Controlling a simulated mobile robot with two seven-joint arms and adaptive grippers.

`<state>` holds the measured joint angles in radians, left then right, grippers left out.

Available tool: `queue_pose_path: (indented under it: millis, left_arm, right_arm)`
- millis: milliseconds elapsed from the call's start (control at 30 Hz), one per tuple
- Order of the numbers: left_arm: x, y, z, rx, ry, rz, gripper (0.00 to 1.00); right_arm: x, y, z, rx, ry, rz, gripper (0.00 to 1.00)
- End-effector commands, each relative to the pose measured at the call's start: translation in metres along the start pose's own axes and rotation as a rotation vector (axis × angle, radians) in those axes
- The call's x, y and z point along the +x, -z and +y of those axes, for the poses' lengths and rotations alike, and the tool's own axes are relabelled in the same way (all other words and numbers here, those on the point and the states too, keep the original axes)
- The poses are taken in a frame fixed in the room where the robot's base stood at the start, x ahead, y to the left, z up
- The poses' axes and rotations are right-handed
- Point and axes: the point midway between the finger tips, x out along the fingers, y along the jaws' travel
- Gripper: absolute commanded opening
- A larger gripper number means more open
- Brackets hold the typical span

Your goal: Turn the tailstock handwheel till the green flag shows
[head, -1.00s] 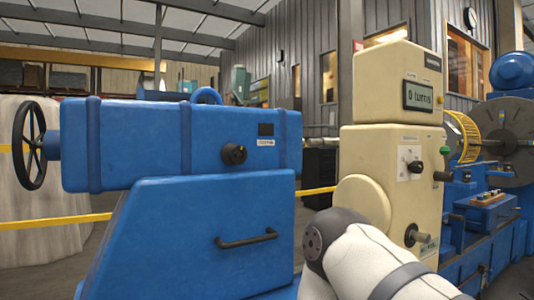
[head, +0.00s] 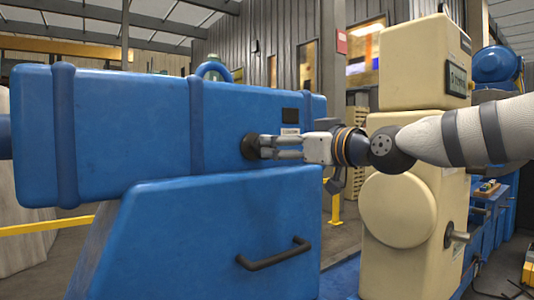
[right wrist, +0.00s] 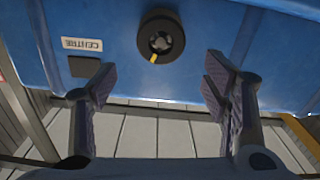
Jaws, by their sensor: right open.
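The blue tailstock (head: 130,140) fills the left and middle of the head view. A small black knob (head: 249,147) sits on its side; in the right wrist view the knob (right wrist: 160,36) shows a yellow mark. Beside it are a dark rectangular window (head: 291,115) and a white label reading CENTRE (right wrist: 82,44). The window looks black, with no green showing. My right gripper (head: 264,147) is open and points at the knob; in the right wrist view the knob lies just beyond the spread fingertips (right wrist: 157,80). Contact is not clear.
A blue base with a black handle (head: 273,254) stands below the tailstock. A cream control cabinet (head: 405,90) with a display stands to the right, behind my right arm. A yellow rail (head: 45,228) runs along the floor.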

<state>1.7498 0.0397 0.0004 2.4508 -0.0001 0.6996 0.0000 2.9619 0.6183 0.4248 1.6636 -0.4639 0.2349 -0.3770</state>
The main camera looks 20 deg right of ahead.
Motion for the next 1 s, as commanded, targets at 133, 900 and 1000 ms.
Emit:
queue_pose_path:
  millis: [133, 900, 1000]
  left_arm:
    - [0.020, -0.012, -0.001, 0.000, 0.003, -0.056, 0.36]
    - [0.023, -0.014, -0.001, 0.001, 0.004, -0.065, 0.36]
    - [0.023, -0.013, -0.001, 0.001, 0.004, -0.065, 0.36]
  right_arm:
    - [0.043, -0.018, 0.000, 0.006, 0.002, -0.020, 0.69]
    - [0.073, -0.007, -0.001, 0.004, 0.002, -0.008, 0.20]
    - [0.073, -0.007, -0.001, 0.005, 0.002, -0.008, 0.20]
